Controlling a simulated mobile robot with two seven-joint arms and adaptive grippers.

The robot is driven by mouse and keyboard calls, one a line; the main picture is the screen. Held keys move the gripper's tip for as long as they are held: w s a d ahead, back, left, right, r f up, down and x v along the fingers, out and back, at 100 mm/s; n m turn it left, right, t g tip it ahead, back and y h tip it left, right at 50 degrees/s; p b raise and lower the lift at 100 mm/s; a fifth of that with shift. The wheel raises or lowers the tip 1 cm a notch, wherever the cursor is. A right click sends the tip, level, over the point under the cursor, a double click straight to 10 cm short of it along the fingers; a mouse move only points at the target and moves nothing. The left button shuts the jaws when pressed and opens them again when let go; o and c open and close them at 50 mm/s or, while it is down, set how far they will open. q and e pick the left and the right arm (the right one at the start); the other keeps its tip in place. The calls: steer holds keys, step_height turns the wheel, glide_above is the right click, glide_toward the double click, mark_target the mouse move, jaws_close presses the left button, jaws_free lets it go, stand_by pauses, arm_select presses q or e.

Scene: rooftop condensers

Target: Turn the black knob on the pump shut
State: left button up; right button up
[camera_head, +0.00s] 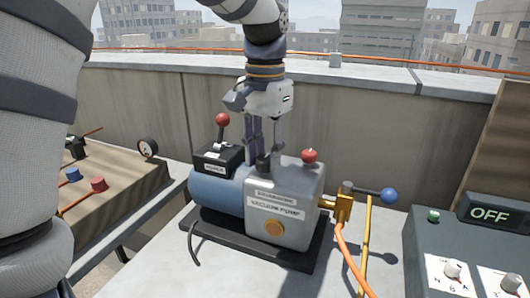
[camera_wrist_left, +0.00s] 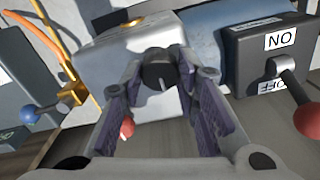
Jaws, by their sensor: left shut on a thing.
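The vacuum pump (camera_head: 284,205) is a grey block with a blue cylinder on a dark base. Its black knob (camera_head: 263,163) sits on top of the block. My left gripper (camera_head: 265,157) reaches down from above, its fingers on either side of the knob. In the left wrist view, the black knob (camera_wrist_left: 158,69) with a white pointer line lies between the fingertips of my left gripper (camera_wrist_left: 160,78), which is shut on it. The pointer runs towards the bottom of that view. The fingers hide part of the knob's sides. My right gripper is not in view.
A red ball (camera_head: 309,155) stands on the pump near the fingers. A switch box (camera_head: 217,160) with a red-tipped lever is left of them. A wall (camera_head: 400,140) stands behind.

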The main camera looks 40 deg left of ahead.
mark_target(265, 158)
arm_select(q)
steer(key=o, duration=1.2)
steer(key=shift+c, duration=0.2)
step_height(265, 158, up, 12)
